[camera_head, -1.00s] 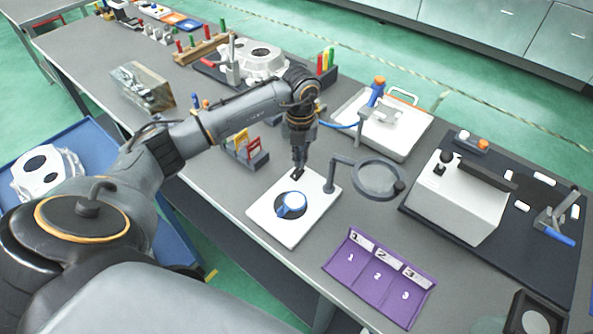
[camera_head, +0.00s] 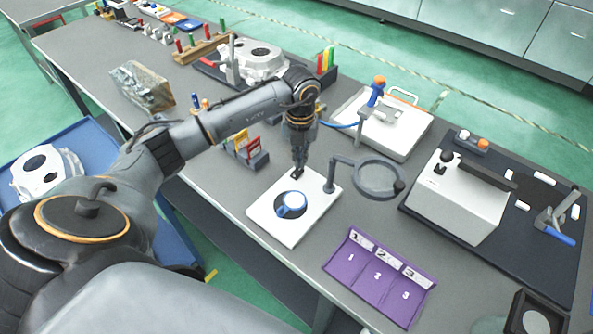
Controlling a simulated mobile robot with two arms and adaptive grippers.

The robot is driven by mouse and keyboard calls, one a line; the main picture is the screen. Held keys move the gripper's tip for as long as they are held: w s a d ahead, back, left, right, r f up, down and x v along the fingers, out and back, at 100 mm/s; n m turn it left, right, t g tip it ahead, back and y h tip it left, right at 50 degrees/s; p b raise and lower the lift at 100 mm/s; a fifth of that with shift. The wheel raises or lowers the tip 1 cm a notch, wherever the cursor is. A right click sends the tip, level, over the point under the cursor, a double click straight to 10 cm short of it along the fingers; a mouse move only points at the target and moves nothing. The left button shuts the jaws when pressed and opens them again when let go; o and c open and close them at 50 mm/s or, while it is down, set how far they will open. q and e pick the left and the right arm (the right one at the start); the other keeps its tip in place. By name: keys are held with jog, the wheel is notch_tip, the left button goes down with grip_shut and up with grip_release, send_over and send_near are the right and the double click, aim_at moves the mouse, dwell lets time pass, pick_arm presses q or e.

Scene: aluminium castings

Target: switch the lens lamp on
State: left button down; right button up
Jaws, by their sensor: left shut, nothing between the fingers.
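The lens lamp stands on the grey bench: a white square base plate (camera_head: 289,232) and a grey round lens ring (camera_head: 379,178) on a bent arm to its right. A small blue and white round piece (camera_head: 291,205) sits over a dark circle on the plate. My left gripper (camera_head: 298,176) is shut and empty, pointing down at the plate's back edge, close above or touching it; I cannot tell which. I cannot make out a lamp switch or whether the lamp is lit. My right gripper is not in view.
A purple mat with numbered fields (camera_head: 352,284) lies in front. A white box on a dark board (camera_head: 456,203) stands right. Behind are a white case (camera_head: 410,143) and a rack with red and yellow pieces (camera_head: 258,160). A casting (camera_head: 262,62) sits farther back.

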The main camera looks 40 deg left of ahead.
pick_arm(q)
jog(key=shift+s+f+b, duration=0.1)
jog(key=shift+f+b, duration=0.65)
jog(key=shift+f, duration=0.35)
dwell(0.3)
jog(key=shift+r, duration=0.2)
jog(key=shift+r+p, duration=0.6)
jog(key=shift+p, duration=0.05)
jog(key=shift+r+p, duration=1.85)
jog(key=shift+r, duration=0.95)
jog(key=shift+f, duration=0.1)
